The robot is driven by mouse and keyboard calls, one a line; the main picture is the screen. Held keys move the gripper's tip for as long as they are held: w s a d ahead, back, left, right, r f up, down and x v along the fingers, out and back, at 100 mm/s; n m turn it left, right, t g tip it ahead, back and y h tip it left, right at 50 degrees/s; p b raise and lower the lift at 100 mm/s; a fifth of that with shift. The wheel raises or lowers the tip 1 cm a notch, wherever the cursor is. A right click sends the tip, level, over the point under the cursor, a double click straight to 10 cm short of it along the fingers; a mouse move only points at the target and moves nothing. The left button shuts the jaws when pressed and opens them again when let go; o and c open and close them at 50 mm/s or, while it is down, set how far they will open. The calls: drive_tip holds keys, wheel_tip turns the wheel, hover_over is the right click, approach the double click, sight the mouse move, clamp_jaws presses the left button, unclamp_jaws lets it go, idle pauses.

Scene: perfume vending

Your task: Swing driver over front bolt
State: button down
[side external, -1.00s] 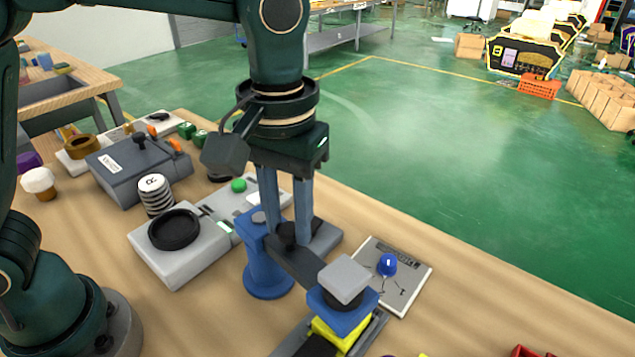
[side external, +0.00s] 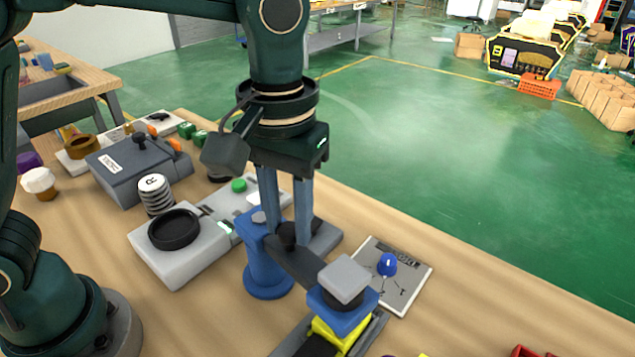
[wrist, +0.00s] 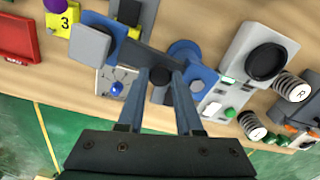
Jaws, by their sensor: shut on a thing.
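The driver is a dark swing arm (side external: 300,265) with a black knob (side external: 287,236) and a grey square head (side external: 343,278). My gripper (side external: 288,226) points down with its two blue-grey fingers shut on the black knob; the wrist view shows the knob (wrist: 160,77) between the fingertips. The head sits over a blue block (side external: 345,315) on a yellow block (side external: 335,337); the head also shows in the wrist view (wrist: 90,43). A blue post (side external: 266,270) stands beside the knob, with a grey bolt-like top (side external: 259,217). Any bolt under the head is hidden.
A white panel with a blue dome (side external: 388,264) lies right of the head. A grey box with a black round dish (side external: 174,229) and a spring marked R (side external: 155,195) stand to the left. A red tray (wrist: 18,40) shows in the wrist view. The table edge runs behind.

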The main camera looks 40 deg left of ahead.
idle(0.3)
drive_tip(key=shift+w+n, duration=0.45)
drive_tip(key=shift+n, duration=0.4)
drive_tip(key=shift+w+n, duration=0.45)
drive_tip(key=shift+n, duration=0.4)
drive_tip(key=c, duration=0.6)
unclamp_jaws()
drive_tip(key=shift+r, duration=2.6)
